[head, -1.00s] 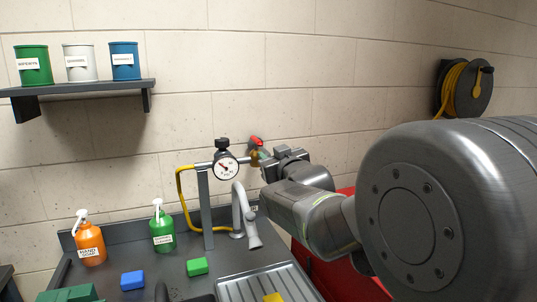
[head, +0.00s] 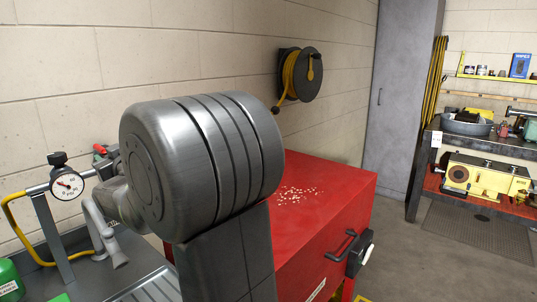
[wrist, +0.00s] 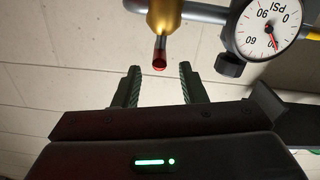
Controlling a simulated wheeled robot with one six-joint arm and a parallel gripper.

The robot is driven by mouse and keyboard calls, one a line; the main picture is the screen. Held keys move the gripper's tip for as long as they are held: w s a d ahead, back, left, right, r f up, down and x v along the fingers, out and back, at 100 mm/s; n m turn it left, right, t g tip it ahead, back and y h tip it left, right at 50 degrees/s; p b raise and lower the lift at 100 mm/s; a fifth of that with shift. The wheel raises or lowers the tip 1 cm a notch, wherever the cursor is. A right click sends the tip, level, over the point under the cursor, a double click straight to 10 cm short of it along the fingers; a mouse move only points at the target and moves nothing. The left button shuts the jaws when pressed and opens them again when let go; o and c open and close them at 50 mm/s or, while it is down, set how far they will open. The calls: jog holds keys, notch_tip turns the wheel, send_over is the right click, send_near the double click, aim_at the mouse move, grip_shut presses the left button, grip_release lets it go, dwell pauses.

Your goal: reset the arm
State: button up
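My gripper (wrist: 161,86) is open in the wrist view, its two dark ridged fingers apart with nothing between them. A red-tipped valve handle (wrist: 160,55) on a brass fitting (wrist: 164,18) is just beyond the fingertips, apart from them. A pressure gauge (wrist: 269,28) is to its right. In the head view, my arm (head: 200,165) fills the middle and hides my gripper. The gauge (head: 67,184) and the red handle (head: 99,149) show left of the arm.
A red cabinet (head: 330,195) with scattered pale bits stands right of my arm. A yellow hose reel (head: 301,73) hangs on the wall. A workbench (head: 490,145) stands at the far right. Grey floor (head: 400,270) is clear between. A yellow hose (head: 15,225) curves beside the gauge.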

aim_at(101, 147)
jog(key=p+x, duration=0.1)
jog(key=x, duration=0.6)
jog(key=shift+w+a, duration=0.1)
jog(key=b+v, duration=0.2)
jog(key=v, duration=1.2)
jog(key=p+x, duration=0.2)
jog(key=x, duration=1.1)
jog(key=shift+w+a, duration=0.15)
jog(key=shift+w+a+r+p, duration=0.15)
jog(key=shift+w+a+p, duration=0.1)
jog(key=shift+p, duration=0.5)
jog(key=shift+d+p, duration=0.1)
jog(key=shift+p, duration=0.3)
jog(key=shift+d+r+g+p, duration=0.1)
jog(key=shift+g+p, duration=0.2)
jog(key=shift+p, duration=0.55)
jog(key=shift+n+y+p, duration=0.3)
jog(key=shift+p, duration=0.1)
